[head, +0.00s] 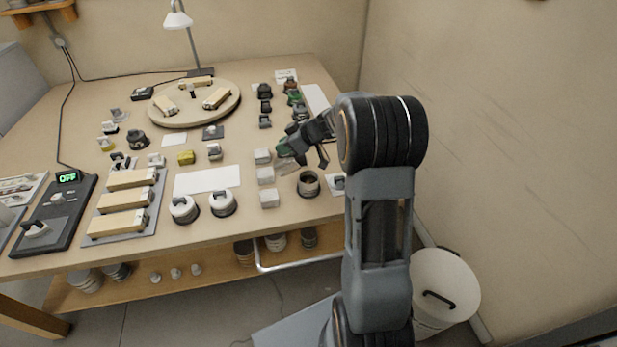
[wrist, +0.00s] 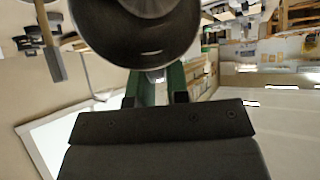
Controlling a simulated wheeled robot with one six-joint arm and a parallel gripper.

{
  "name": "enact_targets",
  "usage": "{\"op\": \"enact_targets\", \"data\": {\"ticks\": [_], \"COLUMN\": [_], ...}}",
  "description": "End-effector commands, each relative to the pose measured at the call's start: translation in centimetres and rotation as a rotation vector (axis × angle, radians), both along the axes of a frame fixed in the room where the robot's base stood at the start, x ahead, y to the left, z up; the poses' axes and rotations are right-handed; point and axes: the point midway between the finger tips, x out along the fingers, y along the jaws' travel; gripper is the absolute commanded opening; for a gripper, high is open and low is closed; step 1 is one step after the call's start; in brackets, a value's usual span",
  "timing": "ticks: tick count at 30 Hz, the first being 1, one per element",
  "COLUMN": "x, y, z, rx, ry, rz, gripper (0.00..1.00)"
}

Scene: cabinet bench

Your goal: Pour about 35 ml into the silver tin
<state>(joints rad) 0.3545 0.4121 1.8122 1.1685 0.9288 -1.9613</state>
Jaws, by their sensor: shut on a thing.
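My gripper (head: 303,143) is shut on a green-handled vessel (head: 284,147) above the right part of the bench. In the wrist view the vessel (wrist: 128,45) looks large, dark and round, and a bright patch shows inside. Its green handle lies between the jaws. An open round tin (head: 308,184), greyish with a dark inside, stands near the bench's front right edge; I take it for the silver tin. The vessel is above and to the left of it in the head view, apart from it. I cannot tell the liquid level in either, and no stream shows.
White-topped round pots (head: 222,204) and a white sheet (head: 207,180) lie farther left. A round turntable (head: 180,119) is at the back. A white bin (head: 444,290) stands on the floor at right.

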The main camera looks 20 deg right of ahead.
Motion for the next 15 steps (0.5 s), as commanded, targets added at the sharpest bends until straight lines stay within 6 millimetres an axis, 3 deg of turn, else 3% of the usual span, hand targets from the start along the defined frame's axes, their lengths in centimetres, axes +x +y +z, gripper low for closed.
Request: {"op": "enact_targets", "data": {"ticks": [15], "x": [0.56], "y": [0.64], "z": [0.93], "rx": [-0.088], "ry": [0.074], "rz": [0.001], "gripper": [0.0]}}
